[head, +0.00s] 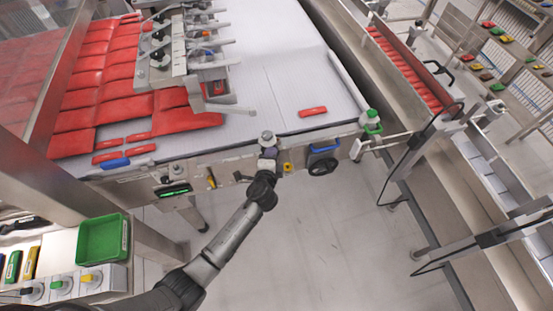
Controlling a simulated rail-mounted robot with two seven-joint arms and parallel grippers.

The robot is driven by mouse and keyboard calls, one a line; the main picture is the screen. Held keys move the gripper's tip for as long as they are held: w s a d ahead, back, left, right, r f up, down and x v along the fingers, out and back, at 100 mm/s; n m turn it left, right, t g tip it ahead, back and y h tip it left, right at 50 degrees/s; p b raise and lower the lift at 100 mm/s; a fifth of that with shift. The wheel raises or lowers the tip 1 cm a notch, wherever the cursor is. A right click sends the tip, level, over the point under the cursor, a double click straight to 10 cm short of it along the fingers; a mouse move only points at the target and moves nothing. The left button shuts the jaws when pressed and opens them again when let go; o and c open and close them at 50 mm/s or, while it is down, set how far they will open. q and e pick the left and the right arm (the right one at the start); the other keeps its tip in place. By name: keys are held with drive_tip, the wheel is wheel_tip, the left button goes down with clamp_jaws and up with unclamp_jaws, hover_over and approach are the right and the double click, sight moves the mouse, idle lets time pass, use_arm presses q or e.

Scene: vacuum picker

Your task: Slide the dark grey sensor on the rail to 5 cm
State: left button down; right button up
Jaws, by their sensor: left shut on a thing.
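My left arm reaches up from the bottom left to the front edge of the machine bed. My left gripper (266,166) is at that edge and is shut on what looks like the dark grey sensor (270,153), a small dark block just beyond the fingertips. A round silver knob (267,138) stands directly above the block. The rail appears to run along the metal front edge (225,160); its scale is too small to read. The fingers and wrist hide part of the sensor and rail. My right gripper is out of view.
Right of the gripper are a yellow part (287,167), a blue-framed part (323,149) and a black handwheel (322,167). Red pouches (105,99) cover the bed's left. A green tray (102,239) is lower left. The floor below is clear.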

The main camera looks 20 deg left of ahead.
use_arm(q)
drive_tip(key=shift+s+a+f, duration=0.1)
drive_tip(key=shift+s+f, duration=0.05)
drive_tip(key=shift+f, duration=0.2)
drive_tip(key=c, duration=1.2)
unclamp_jaws()
drive_tip(key=shift+o, duration=0.3)
drive_tip(key=shift+r, duration=0.15)
drive_tip(key=p+v, duration=0.1)
drive_tip(key=v, duration=1.2)
drive_tip(key=shift+s+r, duration=0.2)
drive_tip(key=shift+s, duration=0.15)
